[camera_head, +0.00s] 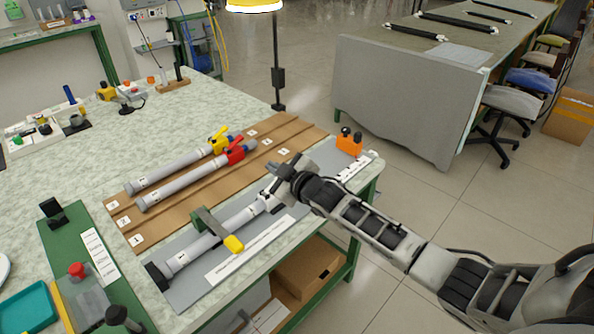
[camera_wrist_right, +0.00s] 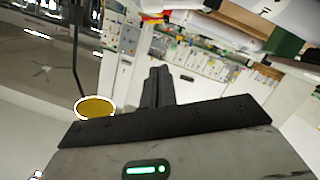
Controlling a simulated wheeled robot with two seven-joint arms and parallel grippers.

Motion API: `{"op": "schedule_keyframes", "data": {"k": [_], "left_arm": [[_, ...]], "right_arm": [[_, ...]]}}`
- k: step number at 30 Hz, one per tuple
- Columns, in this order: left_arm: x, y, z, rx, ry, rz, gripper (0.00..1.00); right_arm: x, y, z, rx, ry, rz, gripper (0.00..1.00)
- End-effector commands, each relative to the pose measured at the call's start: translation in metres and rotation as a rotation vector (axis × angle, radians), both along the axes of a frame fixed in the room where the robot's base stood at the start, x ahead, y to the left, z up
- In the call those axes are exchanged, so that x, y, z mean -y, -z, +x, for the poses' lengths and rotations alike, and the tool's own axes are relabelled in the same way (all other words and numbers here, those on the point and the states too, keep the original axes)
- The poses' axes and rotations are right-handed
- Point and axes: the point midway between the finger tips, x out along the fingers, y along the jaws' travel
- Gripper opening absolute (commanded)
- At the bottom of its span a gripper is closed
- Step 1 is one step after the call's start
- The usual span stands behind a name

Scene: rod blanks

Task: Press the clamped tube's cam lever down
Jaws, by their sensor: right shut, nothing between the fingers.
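The clamped tube (camera_head: 208,238) is grey and lies in the grey fixture (camera_head: 187,293) at the front of the table. A green clamp bar with a yellow handle (camera_head: 234,243) crosses it. My right gripper (camera_head: 274,186) is at the tube's far right end, over or beside it; I cannot tell whether it touches. Its fingers (camera_wrist_right: 157,88) are shut with nothing between them in the wrist view. No cam lever shows clearly on this tube; my gripper covers that end. My left gripper is not in view.
Two other tubes lie on the brown rack (camera_head: 122,222) behind, one with a red lever (camera_head: 235,152), one with a yellow lever (camera_head: 218,140). An orange block (camera_head: 349,142) stands at the fixture's far end. A green board (camera_head: 60,233) with a red knob is at left.

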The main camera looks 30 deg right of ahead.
Motion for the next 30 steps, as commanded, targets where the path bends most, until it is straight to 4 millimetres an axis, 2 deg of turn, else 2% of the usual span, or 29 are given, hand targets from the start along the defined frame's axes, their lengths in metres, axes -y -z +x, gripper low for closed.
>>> {"op": "schedule_keyframes", "data": {"k": [6, 13, 18, 30], "left_arm": [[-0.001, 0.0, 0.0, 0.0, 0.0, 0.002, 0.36], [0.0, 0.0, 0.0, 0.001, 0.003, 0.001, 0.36], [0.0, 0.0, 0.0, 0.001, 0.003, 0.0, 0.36], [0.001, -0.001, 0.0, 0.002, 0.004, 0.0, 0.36]], "right_arm": [[0.012, -0.01, -0.049, -0.002, -0.001, -0.003, 0.0], [0.02, -0.019, -0.085, -0.002, 0.0, -0.002, 0.0], [0.023, -0.022, -0.094, 0.0, 0.0, -0.002, 0.0], [0.023, -0.023, -0.095, 0.0, 0.0, -0.001, 0.0]]}}
